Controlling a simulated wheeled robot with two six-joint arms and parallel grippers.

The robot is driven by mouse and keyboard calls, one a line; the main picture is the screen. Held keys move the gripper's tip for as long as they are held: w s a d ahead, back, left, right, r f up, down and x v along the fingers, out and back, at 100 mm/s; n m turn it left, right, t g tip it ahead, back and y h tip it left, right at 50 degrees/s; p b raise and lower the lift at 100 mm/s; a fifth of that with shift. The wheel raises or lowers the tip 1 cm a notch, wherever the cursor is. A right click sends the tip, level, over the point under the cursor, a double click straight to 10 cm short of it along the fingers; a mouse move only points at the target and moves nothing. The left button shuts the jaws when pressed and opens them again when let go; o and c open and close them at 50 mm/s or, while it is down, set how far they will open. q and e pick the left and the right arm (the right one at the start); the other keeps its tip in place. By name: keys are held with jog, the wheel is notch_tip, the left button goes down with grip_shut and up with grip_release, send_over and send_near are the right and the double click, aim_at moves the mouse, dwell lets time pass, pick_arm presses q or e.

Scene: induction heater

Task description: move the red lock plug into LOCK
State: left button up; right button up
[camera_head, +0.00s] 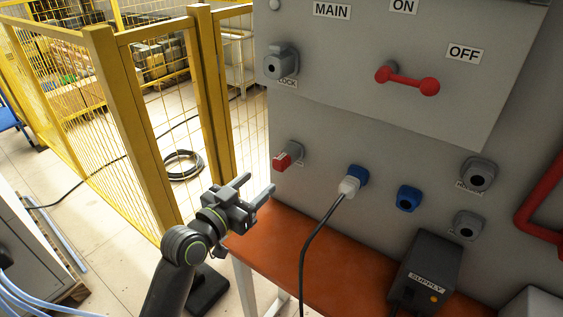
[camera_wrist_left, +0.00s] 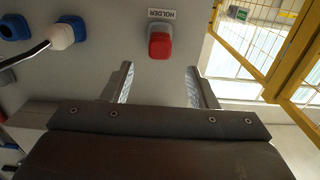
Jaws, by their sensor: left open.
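The red lock plug (camera_head: 282,161) sits in a grey socket on the cabinet's front. In the left wrist view the red plug (camera_wrist_left: 160,46) is under a HOLDER label (camera_wrist_left: 161,13), beyond the open fingers and between them in the picture. The grey LOCK socket (camera_head: 280,64), with a dark round opening, is higher on the cabinet, above the plug. My left gripper (camera_head: 254,189) is open and empty, below and left of the plug and apart from it. The left wrist view shows its two fingers (camera_wrist_left: 158,88) spread wide. My right gripper is not in view.
A white plug with a black cable (camera_head: 349,187) sits in a blue socket right of the red plug. An orange shelf (camera_head: 290,250) carries a black SUPPLY box (camera_head: 427,272). A red switch handle (camera_head: 407,81) is on the upper panel. Yellow fencing (camera_head: 135,120) stands at left.

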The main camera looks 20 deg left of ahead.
aim_at(277, 167)
pick_arm(q)
jog(key=shift+b+x, duration=0.65)
jog(key=shift+x, duration=3.85)
grip_shut()
jog(key=shift+s+f, duration=0.1)
jog(key=shift+p+v, duration=0.65)
jog(key=shift+v, duration=2.3)
jog(key=shift+a, duration=0.1)
